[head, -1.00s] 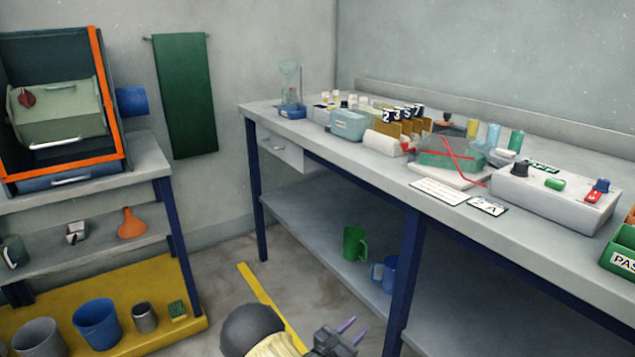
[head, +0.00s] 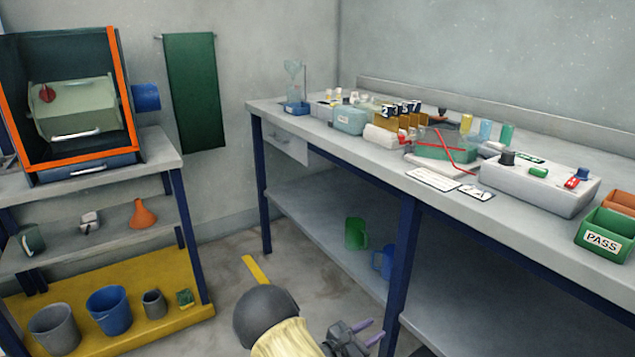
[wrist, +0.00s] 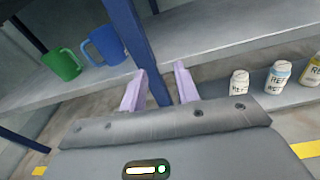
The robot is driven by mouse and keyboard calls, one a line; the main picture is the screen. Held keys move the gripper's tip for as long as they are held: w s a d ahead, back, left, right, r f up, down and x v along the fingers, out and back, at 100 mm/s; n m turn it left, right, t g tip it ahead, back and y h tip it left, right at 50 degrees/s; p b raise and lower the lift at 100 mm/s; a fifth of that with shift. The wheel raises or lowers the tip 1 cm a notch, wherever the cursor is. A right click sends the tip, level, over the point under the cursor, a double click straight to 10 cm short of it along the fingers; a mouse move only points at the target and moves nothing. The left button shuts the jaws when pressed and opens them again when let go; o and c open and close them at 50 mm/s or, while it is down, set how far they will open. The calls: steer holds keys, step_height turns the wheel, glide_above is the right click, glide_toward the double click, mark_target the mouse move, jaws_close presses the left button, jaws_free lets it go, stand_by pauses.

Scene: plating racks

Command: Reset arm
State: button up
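My gripper (head: 368,333) is low at the bottom of the head view, beside the workbench's blue leg. Its two lilac fingers stand apart with nothing between them. In the wrist view the gripper (wrist: 160,88) points toward the blue bench leg (wrist: 135,45) and the grey lower shelf (wrist: 220,50); the fingers are apart and empty. My arm's rounded dark joint and cream link show left of the gripper in the head view.
The workbench (head: 400,185) carries a grey control box (head: 540,185), a PASS bin (head: 603,238) and racks. A green jug (head: 355,233) and blue jug (head: 383,262) stand on its lower shelf. Several labelled bottles (wrist: 278,77) show at right in the wrist view. Open floor lies left of my arm.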

steer(key=s+d+r+m+g+p, duration=0.1)
steer(key=s+d+r+m+g, duration=0.3)
steer(key=s+d+m+g, duration=0.25)
steer(key=s+a+r+m+g+y+p, duration=0.25)
steer(key=s+r+m+g+y, duration=0.35)
steer(key=s+m+y, duration=0.6)
steer(key=s+a+r+m+t+y+p, duration=0.1)
steer(key=s+r+m+t+p, duration=0.1)
steer(key=r+p, duration=1.7)
steer(key=s+a+r+m+t+p, duration=0.1)
steer(key=s+r+m+t+p, duration=0.1)
steer(key=r+p, duration=1.8)
step_height(320, 180, up, 8)
steer(key=shift+r+m+t+y+p, duration=0.2)
steer(key=shift+m+t+y+p, duration=0.15)
steer(key=shift+m+t, duration=0.3)
steer(key=shift+w, duration=0.1)
